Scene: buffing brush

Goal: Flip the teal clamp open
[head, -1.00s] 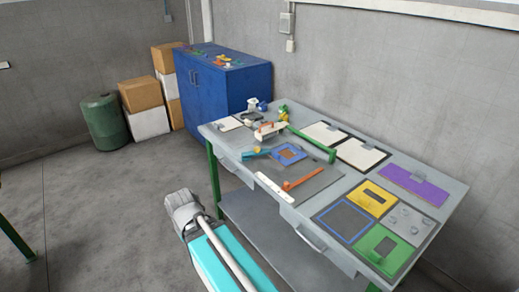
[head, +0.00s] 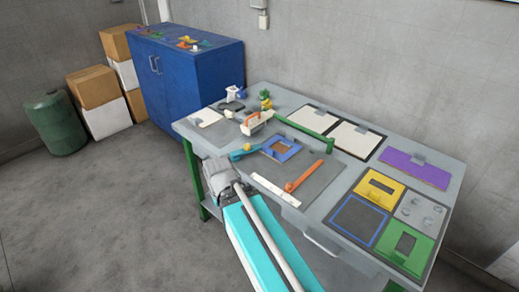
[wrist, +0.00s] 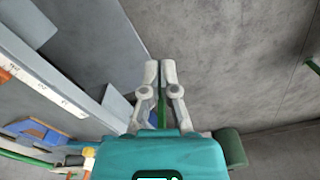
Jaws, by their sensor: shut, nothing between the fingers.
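The teal clamp (head: 238,155) is a small bar lying low at the front left edge of the workbench, in the head view. A yellow knob (head: 247,147) shows at it, and a yellow piece (wrist: 88,152) shows at the lower left of the wrist view. Whether the clamp is fully closed is too small to tell. My gripper (wrist: 159,64) points past the bench front in the wrist view, its two pale fingers close together and empty. It is apart from the clamp. In the head view my arm's grey end part stands just before the bench's left front.
The workbench (head: 325,205) holds a blue frame (head: 294,145), an orange bar (head: 304,175), a white ruler strip (head: 276,190) and a green rail (head: 305,130). Coloured plates lie at right. A blue cabinet (head: 205,85) stands behind. The floor left of the bench is clear.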

